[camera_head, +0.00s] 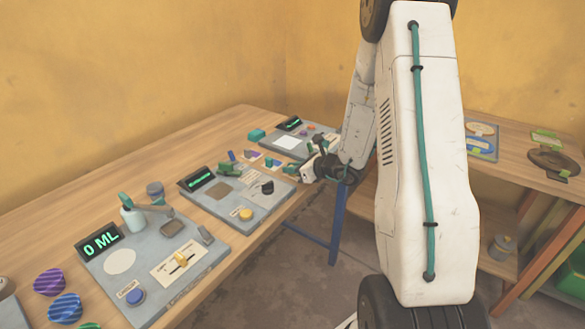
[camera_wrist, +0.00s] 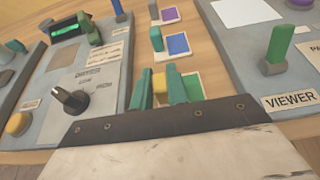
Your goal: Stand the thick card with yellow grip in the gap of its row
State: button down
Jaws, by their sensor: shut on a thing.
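In the wrist view, my gripper (camera_wrist: 160,76) has its two teal fingers shut around a yellow grip (camera_wrist: 160,84). The body of the card below this grip is hidden by the fingers and the gripper's housing. A flat green-faced picture (camera_wrist: 192,84) lies beside the right finger.
The viewer panel (camera_wrist: 250,80) with an upright green handle (camera_wrist: 278,44) is at right. A panel with a black knob (camera_wrist: 70,100) and yellow button (camera_wrist: 18,123) is at left. A shelf (camera_head: 480,150) stands at right.

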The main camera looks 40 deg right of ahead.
jog(key=c, duration=1.4)
grip_release()
jog(key=shift+f, duration=0.1)
jog(key=shift+o, duration=0.2)
